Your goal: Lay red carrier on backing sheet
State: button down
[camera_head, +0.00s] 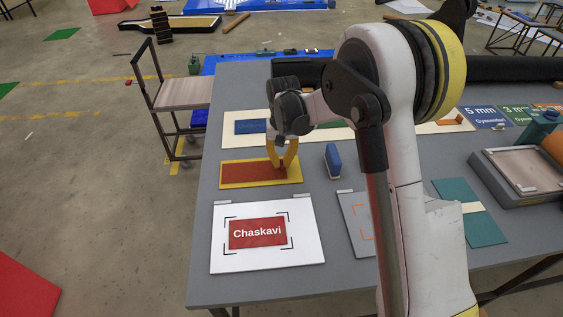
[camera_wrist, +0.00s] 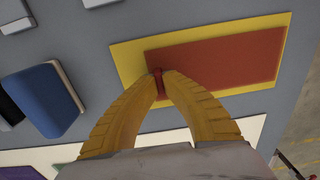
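The red carrier (camera_head: 247,174) is a flat brick-red board with a small upright red tab at one end. It lies over a yellow sheet (camera_head: 295,173), whose border shows around it and is widest at the tab end. Both also show in the wrist view, the carrier (camera_wrist: 220,58) and the yellow sheet (camera_wrist: 126,60). My gripper (camera_wrist: 161,80) has its yellow fingers closed in on the tab, one on each side. In the head view my gripper (camera_head: 280,166) points down at the carrier's right end. I cannot tell whether the carrier touches the sheet fully.
A white sheet (camera_head: 300,247) with a red "Chaskavi" panel (camera_head: 257,233) within corner marks lies in front. A blue block (camera_head: 333,161) stands right of my gripper. A cream strip (camera_head: 230,138) with coloured panels lies behind. A grey sheet (camera_head: 350,208) lies right, partly behind my arm.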

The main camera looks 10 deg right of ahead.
jog(key=c, duration=1.6)
grip_release()
jog(key=shift+f, duration=0.15)
notch_tip(320, 180, up, 12)
jog(key=p, duration=0.3)
jog(key=s+d+r+t, duration=0.2)
jog(key=s+d+r, duration=0.1)
jog(key=s+r, duration=0.3)
jog(key=s+d+r+t, duration=0.1)
jog(key=s+d+r, duration=0.2)
jog(key=s+r, duration=0.25)
jog(key=s+d+t, duration=0.1)
jog(key=s, duration=0.4)
jog(key=s+d+f+t, duration=0.1)
jog(key=s, duration=0.4)
jog(key=s+d+f+t, duration=0.1)
jog(key=s+t, duration=0.1)
jog(key=s, duration=0.4)
jog(key=shift+d, duration=0.25)
jog(key=shift+w, duration=0.1)
